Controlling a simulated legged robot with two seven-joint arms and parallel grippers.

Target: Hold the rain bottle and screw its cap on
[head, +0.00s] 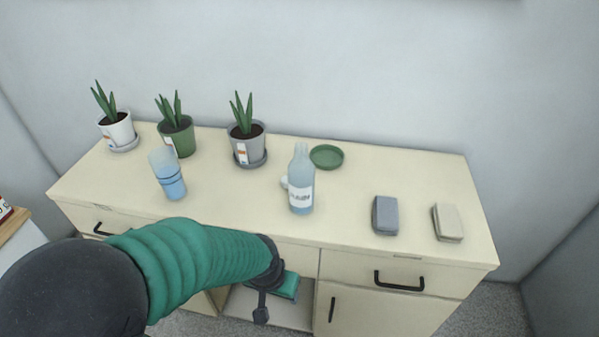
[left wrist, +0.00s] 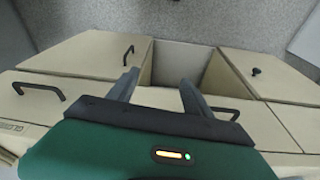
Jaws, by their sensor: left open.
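The rain bottle (head: 301,178), clear pale blue with a white label, stands upright on the cabinet top. No cap shows on its neck. A small white round thing (head: 284,182) sits just left of the bottle and is partly hidden by it; it may be the cap. My left gripper (head: 262,308) is in front of the cabinet, below the top surface and apart from the bottle. In the left wrist view its two fingers (left wrist: 158,88) are spread with nothing between them. My right gripper is in neither view.
The cream cabinet (head: 420,180) has drawers and an open compartment (left wrist: 178,65). On top are several potted plants, a blue glass (head: 167,174), a green saucer (head: 327,156), a grey block (head: 385,215) and a beige block (head: 447,222). The top right of the bottle is mostly clear.

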